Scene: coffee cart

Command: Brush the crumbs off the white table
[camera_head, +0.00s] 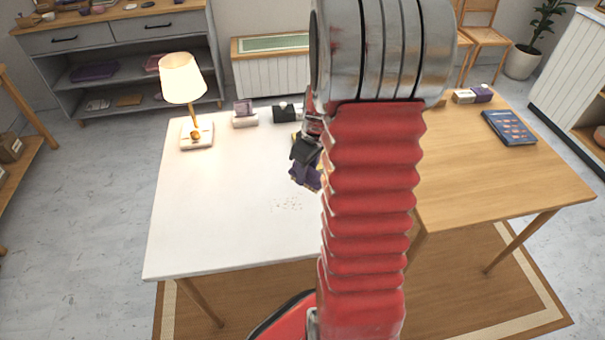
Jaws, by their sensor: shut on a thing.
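The white table (215,225) stands in front of me. My gripper (305,160) is over the table, up and slightly right of the crumbs, partly hidden by my arm. It is shut on a dark purple thing with yellowish parts (305,176), which may be a brush or cloth; I cannot tell which. That thing is apart from the crumbs in the picture. I cannot tell whether it touches the tabletop.
A lit lamp (184,80) stands at the table's back left. Small holders (244,116) and a dark box (285,112) are along the back edge. A wooden table (480,170) with a blue book (509,127) adjoins at right. The table's front left is clear.

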